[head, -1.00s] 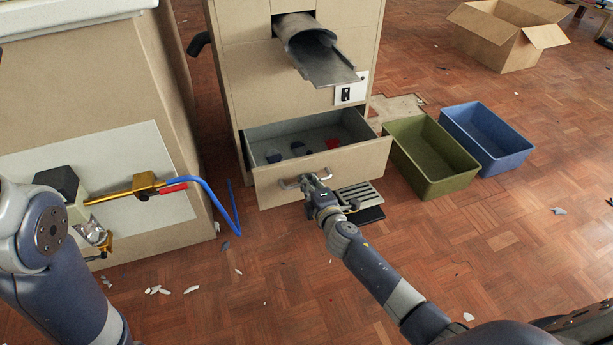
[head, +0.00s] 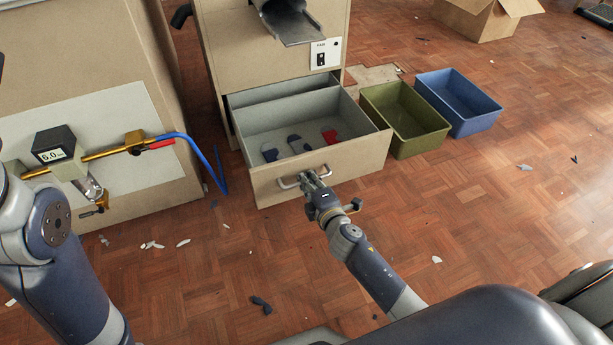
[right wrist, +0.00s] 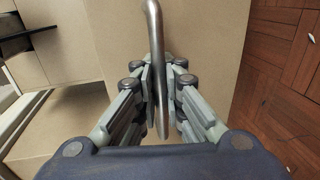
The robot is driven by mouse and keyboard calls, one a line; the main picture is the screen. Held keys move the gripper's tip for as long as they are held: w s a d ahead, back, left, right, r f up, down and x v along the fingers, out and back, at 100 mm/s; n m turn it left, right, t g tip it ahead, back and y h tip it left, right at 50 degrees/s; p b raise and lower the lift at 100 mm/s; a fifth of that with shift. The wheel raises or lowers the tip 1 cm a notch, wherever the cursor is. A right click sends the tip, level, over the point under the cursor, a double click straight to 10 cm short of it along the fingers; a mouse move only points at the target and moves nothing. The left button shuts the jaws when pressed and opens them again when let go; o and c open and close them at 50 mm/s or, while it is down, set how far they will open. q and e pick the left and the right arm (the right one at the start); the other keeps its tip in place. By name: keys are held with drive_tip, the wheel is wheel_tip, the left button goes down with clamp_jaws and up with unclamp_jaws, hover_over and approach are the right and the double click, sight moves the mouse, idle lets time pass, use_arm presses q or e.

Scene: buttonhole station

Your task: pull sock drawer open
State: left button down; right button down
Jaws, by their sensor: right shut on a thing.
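The sock drawer (head: 352,162) stands well out of the beige cabinet (head: 225,50) in the head view. Its grey inside holds a few socks, dark blue ones (head: 296,144) and a red and blue one (head: 331,137). My right gripper (head: 310,181) is shut on the drawer's metal handle (head: 288,184). In the right wrist view the handle bar (right wrist: 156,60) runs between the two fingers (right wrist: 160,95). My left arm (head: 62,245) enters at the left; its gripper is not in view.
An olive bin (head: 425,142) and a blue bin (head: 485,118) stand right of the drawer. A cardboard box (head: 480,22) is at the back right. A blue hose (head: 209,157) hangs by the left cabinet (head: 85,55). Pale scraps lie on the open wooden floor.

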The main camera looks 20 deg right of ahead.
drive_tip(key=c, duration=2)
unclamp_jaws()
drive_tip(key=v, duration=1.2)
